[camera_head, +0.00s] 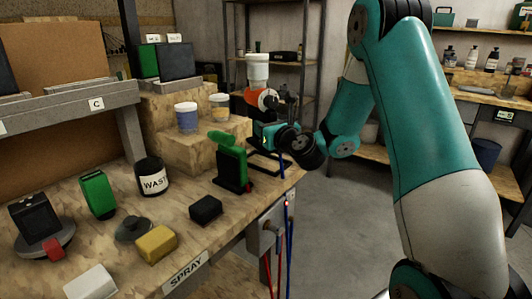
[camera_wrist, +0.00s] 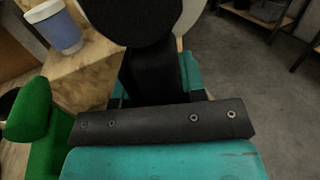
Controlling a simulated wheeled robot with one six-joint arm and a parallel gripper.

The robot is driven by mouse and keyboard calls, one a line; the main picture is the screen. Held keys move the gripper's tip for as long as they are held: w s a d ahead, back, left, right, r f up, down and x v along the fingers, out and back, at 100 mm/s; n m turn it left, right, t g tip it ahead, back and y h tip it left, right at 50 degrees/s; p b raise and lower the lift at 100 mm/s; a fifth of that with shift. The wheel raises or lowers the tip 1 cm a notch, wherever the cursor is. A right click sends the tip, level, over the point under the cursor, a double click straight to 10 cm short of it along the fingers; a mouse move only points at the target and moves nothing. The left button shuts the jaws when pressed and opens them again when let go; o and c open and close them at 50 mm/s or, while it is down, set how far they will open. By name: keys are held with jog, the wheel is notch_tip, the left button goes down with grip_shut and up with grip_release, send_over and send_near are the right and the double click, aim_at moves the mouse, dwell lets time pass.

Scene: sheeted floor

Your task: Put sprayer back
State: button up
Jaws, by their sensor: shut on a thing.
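The sprayer, with a white cup and an orange body (camera_head: 257,97), stands upright above the far right corner of the bench in the head view. My gripper (camera_head: 264,134), teal and black, is just below it and shut on it. The fingertips and the grip point are hidden. In the wrist view a dark round part and a dark stem (camera_wrist: 155,70) rise in front of my gripper, with a pale rim behind them. A black bracket (camera_head: 264,163) lies low at the bench edge under my gripper; I cannot tell whether the sprayer touches it.
A green tool (camera_head: 232,160) in a black holder stands close left of my gripper. A waste pot (camera_head: 152,177) and several blocks occupy the bench (camera_head: 180,215). The floor (camera_head: 330,230) to the right is clear.

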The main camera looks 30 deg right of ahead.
jog(key=shift+f+b, duration=1.6)
jog(key=shift+f, duration=0.7)
jog(key=shift+r, duration=0.1)
jog(key=o, duration=0.6)
jog(key=shift+o, duration=0.2)
jog(key=shift+s, duration=0.1)
jog(key=shift+s+f+b, duration=0.25)
jog(key=shift+b, duration=0.1)
jog(key=s+b, duration=0.2)
jog(key=s, duration=0.1)
jog(key=s+b, duration=0.6)
jog(key=shift+a+f, duration=0.1)
jog(key=shift+a, duration=0.15)
jog(key=s+b, duration=0.2)
jog(key=b, duration=0.1)
jog(key=shift+s, duration=0.2)
